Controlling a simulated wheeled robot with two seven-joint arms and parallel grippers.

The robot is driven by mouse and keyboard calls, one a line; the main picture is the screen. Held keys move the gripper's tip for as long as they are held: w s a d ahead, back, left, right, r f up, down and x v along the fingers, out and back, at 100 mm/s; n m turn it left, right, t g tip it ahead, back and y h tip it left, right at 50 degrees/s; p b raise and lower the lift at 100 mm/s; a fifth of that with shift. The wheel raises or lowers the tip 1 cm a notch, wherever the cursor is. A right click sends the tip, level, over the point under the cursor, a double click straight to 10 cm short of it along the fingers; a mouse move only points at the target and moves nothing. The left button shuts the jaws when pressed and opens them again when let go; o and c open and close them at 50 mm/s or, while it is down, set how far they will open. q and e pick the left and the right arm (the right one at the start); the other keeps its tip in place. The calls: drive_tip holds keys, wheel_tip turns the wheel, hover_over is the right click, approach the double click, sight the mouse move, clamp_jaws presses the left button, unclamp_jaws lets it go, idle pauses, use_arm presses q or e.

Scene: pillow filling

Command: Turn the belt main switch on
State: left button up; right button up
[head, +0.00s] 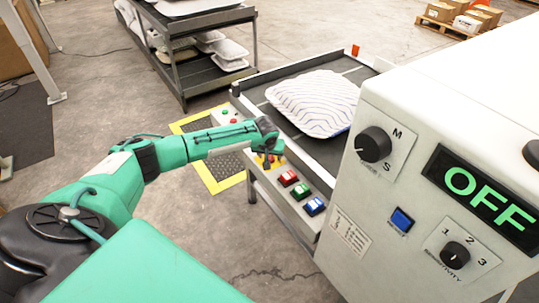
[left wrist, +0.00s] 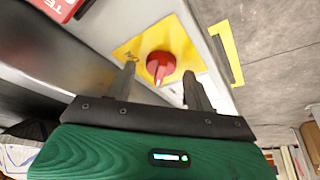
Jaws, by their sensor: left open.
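The belt main switch is a red rotary knob (left wrist: 160,66) on a yellow plate (left wrist: 185,45), seen in the left wrist view. My left gripper (left wrist: 160,73) is open, with one dark finger on each side of the knob. I cannot tell whether the fingers touch it. In the head view my left gripper (head: 270,148) is at the belt's side panel (head: 277,190) and mostly hides the switch. My right gripper is not in view.
Red, green and blue buttons (head: 302,191) sit beside the switch. A striped pillow (head: 314,103) lies on the belt (head: 353,76). A white machine cabinet (head: 370,262) with a display (head: 488,200) reading OFF stands at the right. A cart (head: 195,76) stands behind.

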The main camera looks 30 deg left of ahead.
use_arm(q)
drive_tip(key=c, duration=1)
drive_tip(key=shift+o, duration=0.2)
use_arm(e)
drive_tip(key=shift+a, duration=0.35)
